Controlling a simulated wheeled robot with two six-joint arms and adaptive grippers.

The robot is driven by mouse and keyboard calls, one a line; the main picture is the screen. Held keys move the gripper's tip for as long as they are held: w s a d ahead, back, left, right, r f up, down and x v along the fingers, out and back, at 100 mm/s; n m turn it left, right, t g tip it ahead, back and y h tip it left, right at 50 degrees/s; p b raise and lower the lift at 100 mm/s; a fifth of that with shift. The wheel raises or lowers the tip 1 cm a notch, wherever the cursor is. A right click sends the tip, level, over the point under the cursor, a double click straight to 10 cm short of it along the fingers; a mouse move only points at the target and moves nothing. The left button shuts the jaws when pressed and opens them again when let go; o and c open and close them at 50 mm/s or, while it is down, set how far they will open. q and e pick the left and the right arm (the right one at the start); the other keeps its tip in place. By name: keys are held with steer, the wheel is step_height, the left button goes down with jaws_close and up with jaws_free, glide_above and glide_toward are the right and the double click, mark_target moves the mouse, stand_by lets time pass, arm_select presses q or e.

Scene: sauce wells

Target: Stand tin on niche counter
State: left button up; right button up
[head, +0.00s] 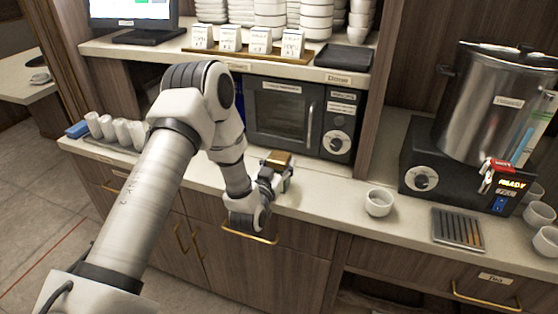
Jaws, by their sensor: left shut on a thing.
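A small brown and tan tin (279,158) shows just in front of the microwave in the head view. My left gripper (277,170) is shut on it, and the fingers hide its lower part. The tin looks upright. It is over or on the niche counter (308,198), and I cannot tell whether its base touches the surface. My left arm comes in from the lower left and hides part of the counter. My right gripper is not in view.
A black microwave (285,113) stands behind the tin. White cups (115,130) line the counter at left. A white bowl (379,202), a slotted drip tray (458,229) and a large steel urn (490,105) are at right. The counter between tin and bowl is clear.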

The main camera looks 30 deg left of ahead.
arm_select(q)
steer(key=shift+s, duration=0.1)
steer(key=shift+s+f, duration=0.1)
steer(key=o, duration=1.3)
steer(key=b+v, duration=0.3)
steer(key=v, duration=0.8)
steer(key=s+d+f+m+g+h, duration=0.1)
steer(key=s+d+f+g+h, duration=0.2)
steer(key=f, duration=0.5)
steer(key=s+d+f+m+g+h, duration=0.1)
steer(key=s+d+f+g, duration=0.3)
steer(key=f, duration=0.4)
steer(key=s+d+f+g, duration=0.2)
steer(key=s+f+g, duration=0.3)
steer(key=s, duration=0.5)
steer(key=s+d+f+g, duration=0.2)
steer(key=s+f+g, duration=0.3)
steer(key=s, duration=0.4)
steer(key=shift+s+d+f+h, duration=0.15)
steer(key=shift+s+f+h, duration=0.2)
steer(key=shift+f, duration=0.5)
